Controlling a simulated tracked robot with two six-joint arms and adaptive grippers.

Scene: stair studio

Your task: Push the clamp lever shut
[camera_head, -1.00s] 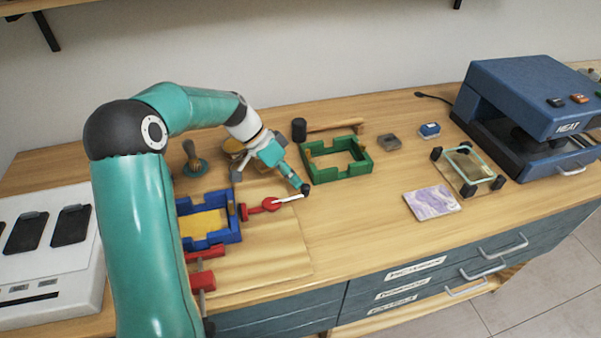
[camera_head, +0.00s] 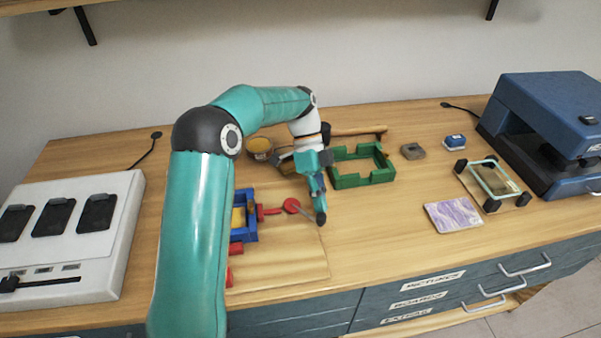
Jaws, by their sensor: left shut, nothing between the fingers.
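The red clamp (camera_head: 268,212) sits at the right side of a blue frame (camera_head: 250,224) on a wooden board. Its round red pivot (camera_head: 291,205) is in view, and a thin pale lever (camera_head: 306,213) reaches from it to the right and slightly toward the front. My left gripper (camera_head: 320,217) points down, shut and empty, with its dark tip at the lever's outer end. I cannot tell whether they touch. My left arm hides much of the blue frame. My right gripper is not in view.
A green frame (camera_head: 350,180) lies behind and right of my gripper. A purple marbled tile (camera_head: 453,215), a glass-topped stand (camera_head: 493,180) and a blue heat press (camera_head: 545,125) are to the right. A white panel (camera_head: 70,235) is at the left. The table in front of the green frame is clear.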

